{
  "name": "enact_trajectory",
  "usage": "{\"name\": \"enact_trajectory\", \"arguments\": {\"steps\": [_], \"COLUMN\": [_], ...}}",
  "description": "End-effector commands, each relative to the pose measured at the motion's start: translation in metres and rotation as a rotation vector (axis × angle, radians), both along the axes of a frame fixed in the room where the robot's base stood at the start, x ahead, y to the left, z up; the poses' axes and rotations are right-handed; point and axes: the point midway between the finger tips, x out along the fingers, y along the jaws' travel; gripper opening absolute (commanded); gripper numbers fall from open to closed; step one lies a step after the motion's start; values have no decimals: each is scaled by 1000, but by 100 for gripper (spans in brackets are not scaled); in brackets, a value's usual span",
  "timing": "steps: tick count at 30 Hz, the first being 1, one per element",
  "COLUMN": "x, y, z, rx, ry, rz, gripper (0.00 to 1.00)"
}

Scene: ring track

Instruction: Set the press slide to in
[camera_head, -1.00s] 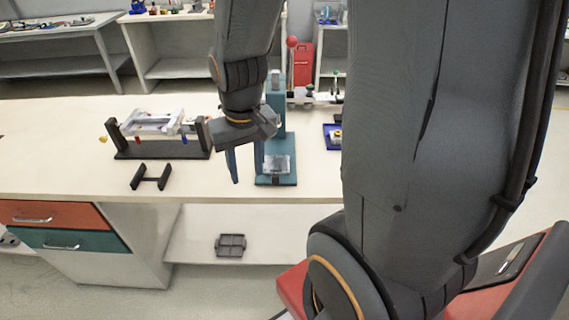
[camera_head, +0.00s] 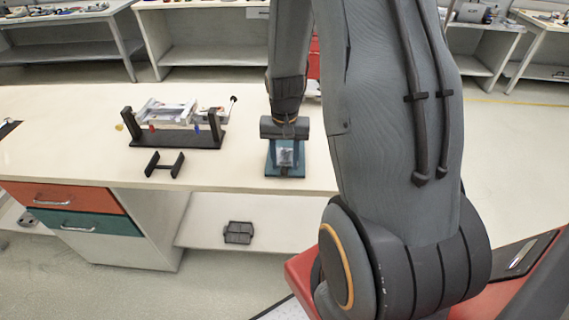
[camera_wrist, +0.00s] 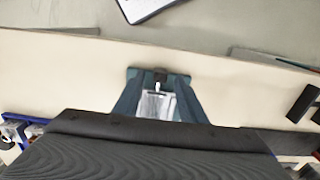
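The press (camera_head: 271,168) has a teal base near the front edge of the bench. Its slide (camera_head: 285,157) is a clear, silvery block on that base. In the wrist view the slide (camera_wrist: 155,106) lies between my two fingers, with a small dark knob (camera_wrist: 160,77) at its front end. My gripper (camera_head: 287,164) is over the press, pointing down, with its blue-grey fingers apart on either side of the slide. It also shows in the wrist view (camera_wrist: 158,98). I cannot tell whether a finger touches the slide. My arm and gripper hide the press's upper part.
A black stand (camera_head: 178,140) holding a white device is left of the press. A small black H-shaped piece (camera_head: 165,164) lies in front of it. The bench top (camera_head: 70,150) is clear further left. A grey item (camera_head: 238,232) sits on the shelf below.

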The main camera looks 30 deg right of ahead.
Motion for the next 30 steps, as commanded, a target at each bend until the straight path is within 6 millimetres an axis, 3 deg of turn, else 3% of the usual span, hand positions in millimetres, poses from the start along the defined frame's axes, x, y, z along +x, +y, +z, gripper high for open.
{"name": "enact_trajectory", "arguments": {"steps": [6,17,24,30], "x": [0,1,1,2], "y": [0,0,0,1], "z": [-17,-21,-21,-21], "rx": [0,-1,-1,0], "ry": [0,-1,-1,-2], "rz": [1,1,1,4], "gripper": [38,38,0,0]}}
